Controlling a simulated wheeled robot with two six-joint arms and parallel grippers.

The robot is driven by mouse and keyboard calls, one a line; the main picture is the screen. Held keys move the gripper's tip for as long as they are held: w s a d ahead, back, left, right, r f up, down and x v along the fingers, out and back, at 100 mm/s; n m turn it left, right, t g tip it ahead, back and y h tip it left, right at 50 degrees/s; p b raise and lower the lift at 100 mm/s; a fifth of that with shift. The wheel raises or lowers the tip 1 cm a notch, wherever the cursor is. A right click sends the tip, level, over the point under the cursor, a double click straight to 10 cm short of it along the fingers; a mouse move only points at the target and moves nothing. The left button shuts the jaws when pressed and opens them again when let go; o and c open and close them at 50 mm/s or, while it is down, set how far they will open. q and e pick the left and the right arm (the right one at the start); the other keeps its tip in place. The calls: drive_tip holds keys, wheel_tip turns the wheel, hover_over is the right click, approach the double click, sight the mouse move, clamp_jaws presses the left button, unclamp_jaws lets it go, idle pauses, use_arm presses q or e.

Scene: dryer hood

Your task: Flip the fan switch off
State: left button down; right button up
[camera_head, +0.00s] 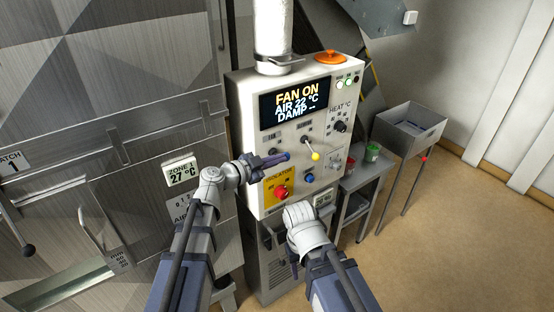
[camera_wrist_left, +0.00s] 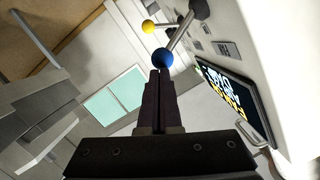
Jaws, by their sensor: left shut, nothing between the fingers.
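The white control panel (camera_head: 250,168) stands ahead, and its display (camera_head: 296,104) reads FAN ON. A lever with a yellow ball (camera_head: 315,156) sticks out below the display; the ball also shows in the left wrist view (camera_wrist_left: 148,26). A second lever with a blue ball (camera_wrist_left: 161,57) shows in the left wrist view. My left gripper (camera_head: 285,157) is shut and empty, its fingertips (camera_wrist_left: 163,73) right at the blue ball; I cannot tell whether they touch. The lever labels are too small to read. My right arm's wrist is low before the panel, its fingers mostly hidden.
A red knob (camera_head: 281,192) on a yellow isolator plate and a blue button (camera_head: 309,178) sit low on the panel. An orange item (camera_head: 331,57) lies on top. A small table (camera_head: 359,182) and a grey bin (camera_head: 408,128) stand to the right, with open floor beyond.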

use_arm(q)
wheel_tip(320, 180, down, 6)
drive_tip(key=m+b, duration=0.3)
drive_tip(key=b, duration=0.4)
drive_tip(key=shift+s+d+f+m+t, duration=0.2)
drive_tip(key=shift+s+d+m+t, duration=0.1)
drive_tip(key=shift+s+t, duration=0.1)
use_arm(e)
wheel_tip(320, 180, down, 7)
drive_tip(key=shift+f, duration=0.2)
use_arm(q)
drive_tip(key=shift+s, duration=0.1)
